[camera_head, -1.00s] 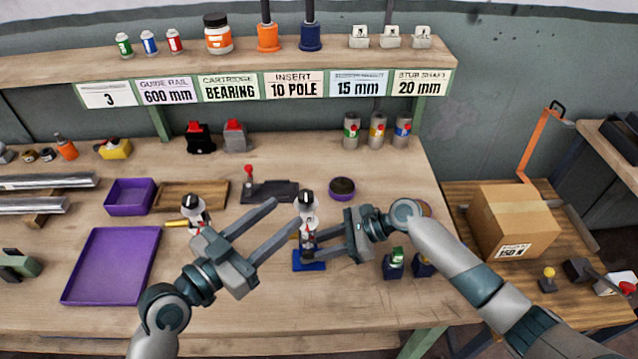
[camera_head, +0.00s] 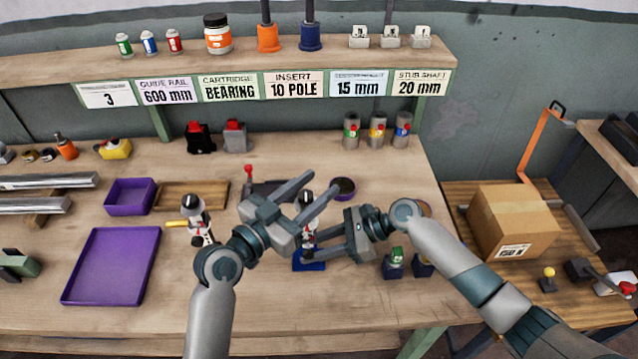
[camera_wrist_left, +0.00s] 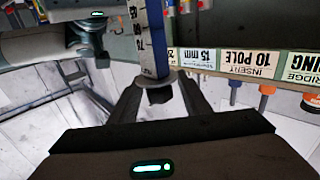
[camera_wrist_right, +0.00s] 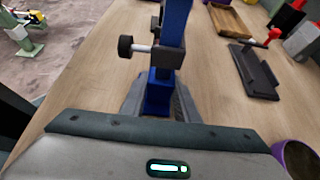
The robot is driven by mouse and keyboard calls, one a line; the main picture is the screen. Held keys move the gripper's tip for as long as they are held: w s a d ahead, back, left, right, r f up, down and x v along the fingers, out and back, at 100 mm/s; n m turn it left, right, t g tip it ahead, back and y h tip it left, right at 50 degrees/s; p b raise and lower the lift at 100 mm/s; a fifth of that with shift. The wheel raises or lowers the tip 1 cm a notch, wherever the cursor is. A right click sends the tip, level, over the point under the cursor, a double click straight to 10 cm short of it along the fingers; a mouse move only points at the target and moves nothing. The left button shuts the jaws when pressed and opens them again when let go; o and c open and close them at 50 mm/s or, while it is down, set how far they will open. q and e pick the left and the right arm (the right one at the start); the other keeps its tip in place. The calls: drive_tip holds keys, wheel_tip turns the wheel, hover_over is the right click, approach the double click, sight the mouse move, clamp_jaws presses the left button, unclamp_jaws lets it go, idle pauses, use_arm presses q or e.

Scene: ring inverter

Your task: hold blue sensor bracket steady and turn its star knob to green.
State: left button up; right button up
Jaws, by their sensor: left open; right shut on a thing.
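The blue sensor bracket stands upright on the bench, its blue base (camera_head: 309,266) showing in the head view. Its blue post (camera_wrist_right: 165,75) rises in the right wrist view, with a side screw with a black knob (camera_wrist_right: 125,46). My right gripper (camera_head: 310,242) is shut on the bracket low down. My left gripper (camera_head: 322,181) is open, its fingers at either side of the bracket's black top in the head view. In the left wrist view a scaled upright (camera_wrist_left: 147,40) and a dark part with a grey collar (camera_wrist_left: 160,92) show between its fingers. No green mark can be made out.
A similar black-topped device (camera_head: 195,218) stands at left, near a purple tray (camera_head: 110,265). A round purple bowl (camera_head: 343,188) and a dark stand with a red knob (camera_head: 249,176) are behind the bracket. Small blue-based items (camera_head: 394,268) stand at right. The front bench is clear.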

use_arm(q)
drive_tip(key=shift+w+d, duration=0.5)
drive_tip(key=shift+d, duration=0.05)
drive_tip(key=c, duration=1)
drive_tip(key=shift+c, duration=0.2)
drive_tip(key=shift+s+d+r+m+g+h, duration=0.1)
drive_tip(key=shift+d+m+g+h, duration=0.05)
drive_tip(key=shift+m+g+h, duration=0.3)
drive_tip(key=shift+s+d+m+g+h, duration=0.15)
drive_tip(key=shift+s+m+g+h, duration=0.15)
drive_tip(key=shift+m+g+h, duration=0.8)
drive_tip(key=shift+s+d+m+g+h, duration=0.1)
drive_tip(key=shift+s+m+g+h, duration=0.2)
drive_tip(key=shift+m+g, duration=0.8)
drive_tip(key=shift+n+g, duration=0.35)
